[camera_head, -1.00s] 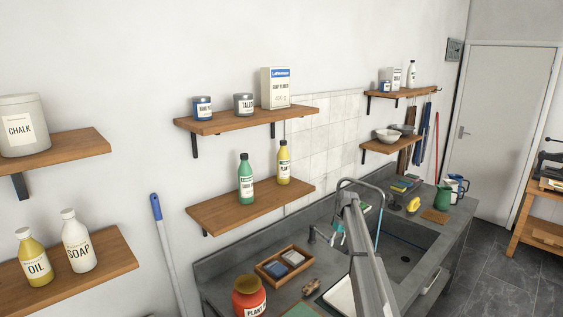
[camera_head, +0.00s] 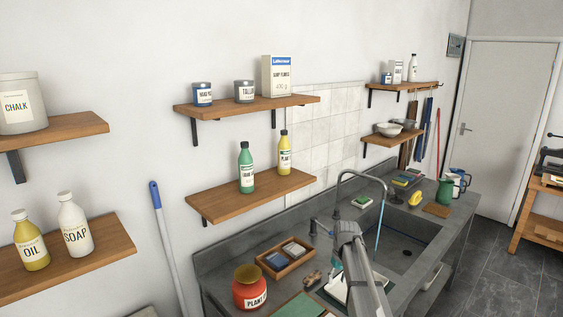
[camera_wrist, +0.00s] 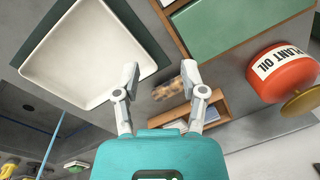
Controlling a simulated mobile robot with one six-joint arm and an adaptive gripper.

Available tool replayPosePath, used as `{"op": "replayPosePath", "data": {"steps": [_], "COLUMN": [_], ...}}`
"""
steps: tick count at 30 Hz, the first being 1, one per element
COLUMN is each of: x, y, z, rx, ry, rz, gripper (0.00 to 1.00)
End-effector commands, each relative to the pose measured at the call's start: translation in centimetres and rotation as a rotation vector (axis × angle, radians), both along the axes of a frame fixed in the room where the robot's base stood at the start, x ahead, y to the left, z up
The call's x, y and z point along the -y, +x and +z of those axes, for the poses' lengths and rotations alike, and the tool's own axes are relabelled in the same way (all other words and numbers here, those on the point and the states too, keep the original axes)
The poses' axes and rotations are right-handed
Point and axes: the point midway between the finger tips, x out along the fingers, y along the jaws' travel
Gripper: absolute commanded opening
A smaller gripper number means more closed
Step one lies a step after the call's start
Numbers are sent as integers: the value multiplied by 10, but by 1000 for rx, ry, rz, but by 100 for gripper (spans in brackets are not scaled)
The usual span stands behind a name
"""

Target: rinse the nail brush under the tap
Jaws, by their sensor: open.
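The small wooden-backed object, likely the nail brush (camera_head: 312,278), lies on the grey counter beside the white tray. In the wrist view the brush (camera_wrist: 168,89) shows beyond and between the fingertips, nearer the right one. My gripper (camera_wrist: 160,76) is open and empty above the counter, apart from the brush. In the head view my arm mostly hides the gripper. The grey curved tap (camera_head: 346,175) stands at the back of the sink (camera_head: 408,240). A thin blue stream of water (camera_head: 379,226) falls from it into the basin.
The white tray (camera_wrist: 85,55) and a green mat (camera_wrist: 225,25) lie close by. A wooden box (camera_head: 288,257) with blocks and a red plant oil tin (camera_head: 247,291) stand left of the brush. A yellow item and green jug (camera_head: 445,190) stand past the sink.

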Motion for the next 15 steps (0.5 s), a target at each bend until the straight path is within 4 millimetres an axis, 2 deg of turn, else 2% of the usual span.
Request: {"op": "replayPosePath", "data": {"steps": [1,3,9,12,15], "x": [-4,-7,-15,-18,-19], "y": [-35,-65,-150,-187,-216], "z": [-11,-17,-37,-45,-51], "rx": [2,5,17,24,28], "ry": [-9,-22,-58,-74,-86], "rz": [-18,-47,-125,-164,-194], "gripper": [54,54,54,54,54]}}
